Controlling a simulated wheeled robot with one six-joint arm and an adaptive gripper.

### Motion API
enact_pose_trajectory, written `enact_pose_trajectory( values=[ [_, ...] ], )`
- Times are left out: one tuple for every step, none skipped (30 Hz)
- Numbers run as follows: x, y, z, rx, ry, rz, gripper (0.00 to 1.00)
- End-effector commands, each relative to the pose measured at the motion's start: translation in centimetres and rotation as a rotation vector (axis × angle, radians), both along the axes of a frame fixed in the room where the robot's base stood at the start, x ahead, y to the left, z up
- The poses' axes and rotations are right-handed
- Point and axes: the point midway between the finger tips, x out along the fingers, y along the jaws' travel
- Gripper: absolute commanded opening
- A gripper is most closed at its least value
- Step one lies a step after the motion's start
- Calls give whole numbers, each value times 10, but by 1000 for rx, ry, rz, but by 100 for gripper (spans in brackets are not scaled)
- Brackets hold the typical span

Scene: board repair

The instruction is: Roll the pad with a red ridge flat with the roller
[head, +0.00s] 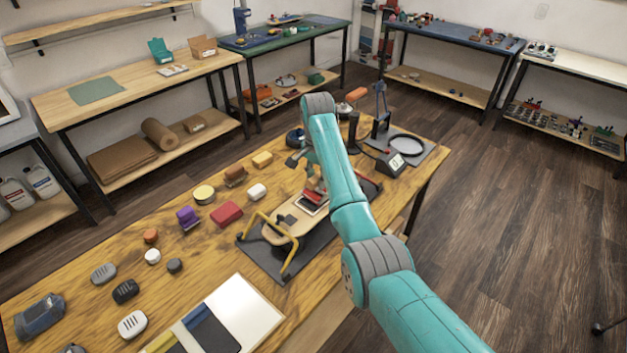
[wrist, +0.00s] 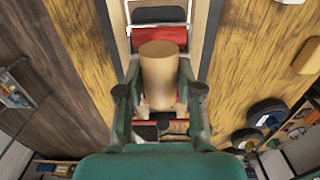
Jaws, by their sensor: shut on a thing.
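My gripper (wrist: 160,95) is shut around a tan wooden cylinder (wrist: 162,65), which looks like the roller's handle. In the head view, my gripper (head: 315,182) is low over the far part of a pale wooden board (head: 277,236). In the head view, a red and dark patch (head: 314,197) shows on the board below my gripper. No ridge can be made out.
The board rests on a dark mat (head: 262,262) in a yellow-framed stand (head: 290,264). A red block (head: 227,214), a purple block (head: 187,217) and several small pieces stand to its left.

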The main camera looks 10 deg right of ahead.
Motion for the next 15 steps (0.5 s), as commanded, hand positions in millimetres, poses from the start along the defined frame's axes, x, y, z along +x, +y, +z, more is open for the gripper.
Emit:
enact_pose_trajectory(
  values=[
    [0,0,-1,0,1,0,8],
    [0,-1,-1,0,1,0,8],
    [1,-1,-1,0,1,0,8],
    [1,-2,-1,0,1,0,8],
    [2,-3,-1,0,1,0,8],
    [3,-5,0,0,1,0,8],
    [4,-6,0,0,2,0,8],
    [5,-8,0,0,3,0,8],
    [6,-10,0,0,3,0,8],
    [7,-11,0,0,3,0,8],
    [8,-13,0,0,3,0,8],
    [10,-15,0,0,3,0,8],
    [11,-16,0,0,2,0,8],
    [12,-17,1,0,2,0,8],
    [13,-19,1,0,3,0,8]
  ],
)
